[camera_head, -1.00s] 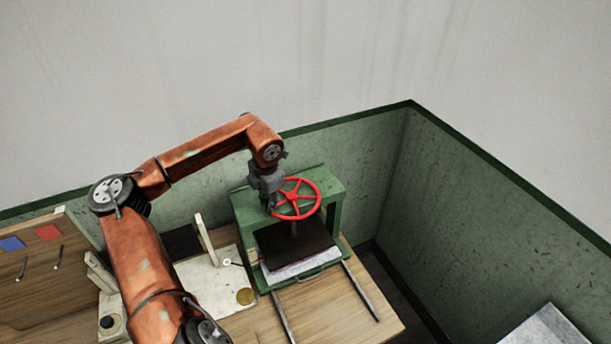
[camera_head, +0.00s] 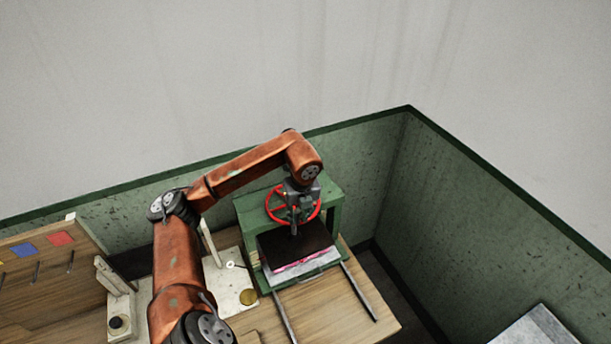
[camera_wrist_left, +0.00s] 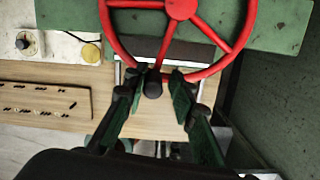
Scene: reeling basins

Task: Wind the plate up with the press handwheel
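The press handwheel (camera_head: 275,204) is red and spoked, on top of the green press; it also shows in the left wrist view (camera_wrist_left: 243,38). A dark handle knob (camera_wrist_left: 153,88) stands on its rim. My left gripper (camera_wrist_left: 156,84) has its fingers on both sides of this knob and looks shut on it. In the head view my left gripper (camera_head: 297,208) is over the wheel, hiding part of it. The black plate (camera_head: 295,244) is level under the press frame (camera_head: 243,216), with a pink strip and a pale bed below its front edge. My right gripper is out of view.
Two rails (camera_head: 359,291) run forward from the press over the wooden table (camera_head: 330,318). A white board (camera_head: 238,290) with a brass disc (camera_head: 249,297) lies left of the press. Green walls (camera_head: 365,165) close in behind and at right.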

